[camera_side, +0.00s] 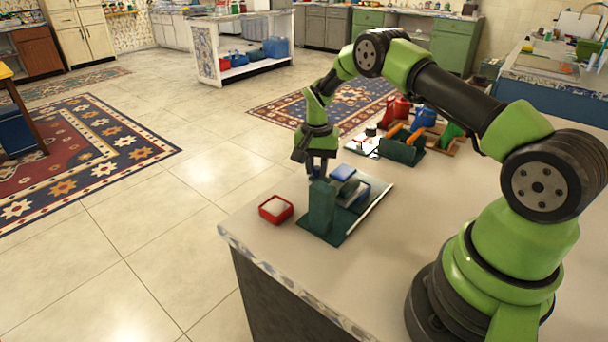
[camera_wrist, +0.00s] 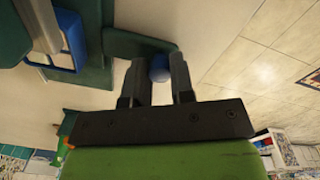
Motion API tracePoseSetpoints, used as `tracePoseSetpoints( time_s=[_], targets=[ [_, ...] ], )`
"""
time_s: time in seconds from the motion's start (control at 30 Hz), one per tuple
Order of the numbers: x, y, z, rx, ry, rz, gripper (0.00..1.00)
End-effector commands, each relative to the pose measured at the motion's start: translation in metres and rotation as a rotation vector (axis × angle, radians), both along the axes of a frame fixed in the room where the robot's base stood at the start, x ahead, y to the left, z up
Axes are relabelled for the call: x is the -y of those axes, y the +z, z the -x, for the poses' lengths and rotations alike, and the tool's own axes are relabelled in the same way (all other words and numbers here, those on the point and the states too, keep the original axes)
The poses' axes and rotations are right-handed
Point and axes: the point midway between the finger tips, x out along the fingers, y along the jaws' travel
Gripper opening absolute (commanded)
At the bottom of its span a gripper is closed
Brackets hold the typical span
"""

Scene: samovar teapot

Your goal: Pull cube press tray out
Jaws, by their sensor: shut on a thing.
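The cube press is a dark green stand (camera_side: 322,207) on the counter, also visible in the wrist view (camera_wrist: 140,43). A blue-rimmed tray (camera_side: 362,193) sits in it, partly hidden by the upright; its blue rim shows at the upper left of the wrist view (camera_wrist: 72,42). My gripper (camera_side: 317,173) points down just behind the upright. In the wrist view its fingers are shut on a round blue knob (camera_wrist: 160,68). The tray is to the left of the fingers there, apart from them. What the knob joins to is hidden.
A small red tray with pale contents (camera_side: 276,208) stands left of the press, near the counter edge. Behind the press are a white tray (camera_side: 362,146), a green block with orange pieces (camera_side: 402,150) and red and blue pots (camera_side: 424,117). The counter (camera_side: 340,268) is clear in front.

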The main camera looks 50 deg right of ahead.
Motion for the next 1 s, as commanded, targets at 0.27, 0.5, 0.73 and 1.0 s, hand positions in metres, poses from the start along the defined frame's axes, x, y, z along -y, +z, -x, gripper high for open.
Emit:
tracePoseSetpoints(
  time_s=[0.27,0.5,0.73,1.0],
  targets=[
    [0.045,0.001,-0.001,0.005,0.001,0.003,0.0],
    [0.048,0.001,0.0,0.003,0.003,0.003,0.0],
    [0.048,0.001,0.0,0.003,0.003,0.003,0.48],
    [0.047,0.001,0.0,0.002,0.002,0.002,0.48]
  ],
)
